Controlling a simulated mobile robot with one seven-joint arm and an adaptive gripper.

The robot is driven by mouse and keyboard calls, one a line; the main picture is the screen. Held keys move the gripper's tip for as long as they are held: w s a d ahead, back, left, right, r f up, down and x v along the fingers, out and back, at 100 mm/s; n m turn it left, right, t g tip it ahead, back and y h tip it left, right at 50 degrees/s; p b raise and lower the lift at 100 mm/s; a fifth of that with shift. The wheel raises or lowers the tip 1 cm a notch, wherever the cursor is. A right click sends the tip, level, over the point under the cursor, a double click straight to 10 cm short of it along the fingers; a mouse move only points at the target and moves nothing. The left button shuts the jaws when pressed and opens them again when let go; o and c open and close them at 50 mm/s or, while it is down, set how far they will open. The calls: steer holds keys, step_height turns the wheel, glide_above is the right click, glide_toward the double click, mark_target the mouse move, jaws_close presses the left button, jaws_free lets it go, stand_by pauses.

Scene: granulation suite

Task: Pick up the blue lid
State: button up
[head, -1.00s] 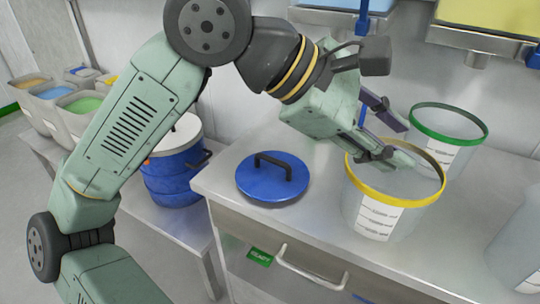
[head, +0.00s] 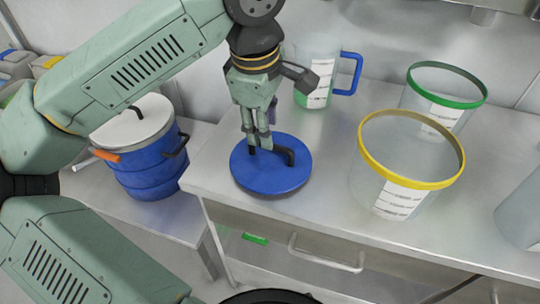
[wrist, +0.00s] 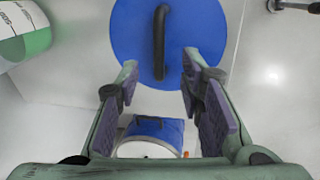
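The blue lid (head: 269,178) lies flat on the steel counter, near its left end. It is a round disc with a black bar handle (wrist: 159,42) standing on top. My gripper (head: 262,146) is directly above the lid, pointing down, with its fingertips close to the handle. In the wrist view my gripper (wrist: 158,72) is open, with one finger on each side of the handle's near end. The fingers look apart from the handle. In the head view part of the handle is hidden behind the fingers.
A yellow-rimmed clear bucket (head: 408,190) and a green-rimmed one (head: 447,76) stand right of the lid. A jug with a blue handle (head: 347,74) stands behind. A blue drum with a white lid (head: 150,158) is left on a lower bench. Bare counter (head: 325,190) lies between lid and bucket.

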mark_target(271, 154)
steer(key=shift+w+d+f+p, duration=0.15)
steer(key=shift+w+f+p, duration=0.1)
steer(key=shift+f, duration=0.85)
steer(key=shift+w+d+f+p, duration=0.1)
steer(key=shift+w+f+p, duration=0.1)
steer(key=shift+f, duration=0.95)
steer(key=shift+w+d+f+p, duration=0.15)
steer(key=shift+f+p, duration=0.1)
steer(key=shift+f, duration=0.85)
jaws_close()
